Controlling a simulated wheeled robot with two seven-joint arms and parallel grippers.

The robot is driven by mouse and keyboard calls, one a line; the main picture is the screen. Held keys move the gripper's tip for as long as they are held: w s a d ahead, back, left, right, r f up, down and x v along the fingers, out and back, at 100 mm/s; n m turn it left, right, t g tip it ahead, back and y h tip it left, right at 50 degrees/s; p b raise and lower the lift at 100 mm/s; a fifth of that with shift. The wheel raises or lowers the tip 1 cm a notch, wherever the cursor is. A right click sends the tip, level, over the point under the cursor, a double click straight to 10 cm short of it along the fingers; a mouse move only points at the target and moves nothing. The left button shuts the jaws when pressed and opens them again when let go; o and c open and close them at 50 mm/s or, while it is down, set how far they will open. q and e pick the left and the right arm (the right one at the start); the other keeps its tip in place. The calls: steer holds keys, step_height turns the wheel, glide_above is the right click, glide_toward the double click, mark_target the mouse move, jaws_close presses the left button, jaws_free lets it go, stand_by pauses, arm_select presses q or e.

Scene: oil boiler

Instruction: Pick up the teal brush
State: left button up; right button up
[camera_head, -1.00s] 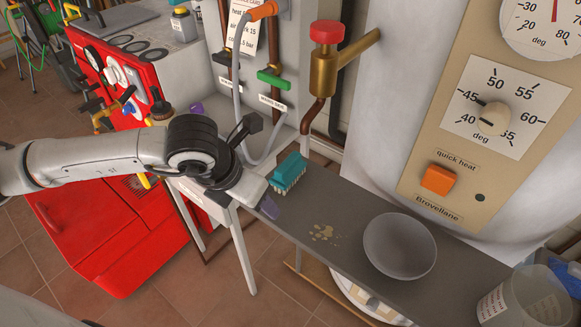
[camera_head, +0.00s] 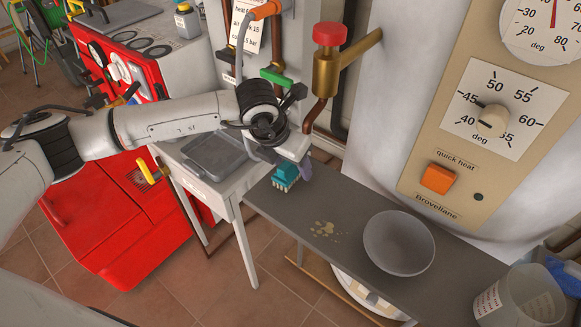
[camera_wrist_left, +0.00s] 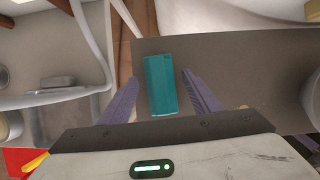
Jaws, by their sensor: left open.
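The teal brush (camera_head: 286,174) is at the left end of the grey shelf (camera_head: 335,212), its pale bristles facing down. In the left wrist view the brush (camera_wrist_left: 161,88) shows from above as a long teal block between the purple fingers. My left gripper (camera_wrist_left: 160,76) is open, with one finger on each side of the brush and a visible gap to each. In the head view the left gripper (camera_head: 303,167) is beside the brush, and its hand hides part of the brush top. My right gripper is not in view.
A grey bowl (camera_head: 399,244) and a beige spill (camera_head: 325,229) are farther right on the shelf. A clear beaker (camera_head: 520,300) stands at the right end. A grey side table with a tray (camera_head: 214,158) is at left. Pipes with a red-knobbed valve (camera_head: 328,60) rise behind.

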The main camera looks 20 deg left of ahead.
arm_select(q)
steer(key=c, duration=1.2)
steer(key=shift+r, duration=0.45)
steer(key=shift+s+r, duration=0.1)
steer(key=shift+r, duration=0.2)
steer(key=shift+s+a+b, duration=0.45)
steer(key=shift+s+a, duration=0.4)
steer(key=shift+s, duration=2)
steer(key=shift+s+a+b, duration=0.5)
steer(key=shift+s+a, duration=0.3)
steer(key=shift+s, duration=2)
steer(key=shift+s+a+b, duration=0.45)
steer(key=shift+s+a, duration=0.4)
steer(key=shift+s, duration=2)
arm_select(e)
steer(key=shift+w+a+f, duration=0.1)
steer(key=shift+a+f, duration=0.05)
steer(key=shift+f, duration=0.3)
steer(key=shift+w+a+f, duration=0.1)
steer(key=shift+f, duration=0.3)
